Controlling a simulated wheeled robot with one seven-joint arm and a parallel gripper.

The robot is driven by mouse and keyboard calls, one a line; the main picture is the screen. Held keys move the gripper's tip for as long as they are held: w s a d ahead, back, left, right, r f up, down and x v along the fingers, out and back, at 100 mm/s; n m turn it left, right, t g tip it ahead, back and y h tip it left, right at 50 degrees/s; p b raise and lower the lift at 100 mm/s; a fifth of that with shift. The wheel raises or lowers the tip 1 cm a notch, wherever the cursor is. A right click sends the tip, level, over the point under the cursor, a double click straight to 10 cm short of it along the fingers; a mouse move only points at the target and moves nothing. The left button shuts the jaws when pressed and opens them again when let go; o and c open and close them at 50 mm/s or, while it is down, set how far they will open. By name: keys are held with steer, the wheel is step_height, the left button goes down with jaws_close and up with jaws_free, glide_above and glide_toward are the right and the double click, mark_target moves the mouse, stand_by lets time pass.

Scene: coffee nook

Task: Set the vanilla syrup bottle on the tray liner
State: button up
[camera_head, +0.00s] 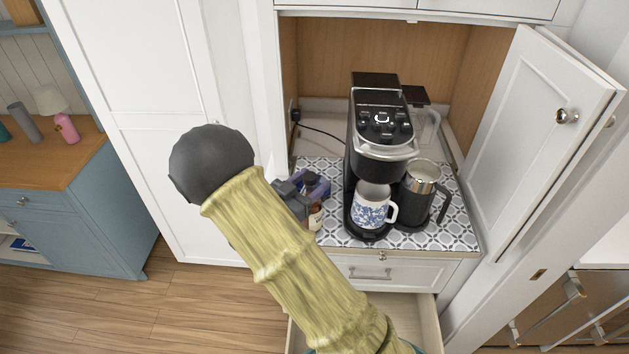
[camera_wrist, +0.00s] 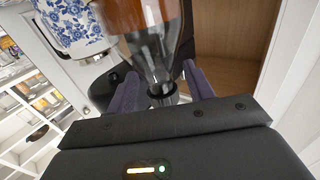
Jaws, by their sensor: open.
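The vanilla syrup bottle, brown with a clear neck and dark cap, shows in the wrist view (camera_wrist: 155,45) and is partly hidden behind my arm in the head view (camera_head: 315,217). It appears over the left front part of the patterned tray liner (camera_head: 335,232), left of the coffee machine. My arm hides whether its base touches the liner. My gripper (camera_head: 312,186) is open at the bottle's top. In the wrist view, its purple fingers (camera_wrist: 160,92) stand on either side of the neck and cap, with gaps visible.
The coffee machine (camera_head: 381,125) stands on the liner, with a blue floral mug (camera_head: 370,207) on its base. A black-and-steel mug (camera_head: 417,195) stands right of it. The cabinet door (camera_head: 545,130) is open at right. A drawer (camera_head: 407,318) stands open below.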

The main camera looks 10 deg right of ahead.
steer(key=b+v, duration=0.3)
steer(key=v, duration=0.7)
steer(key=shift+a, duration=0.15)
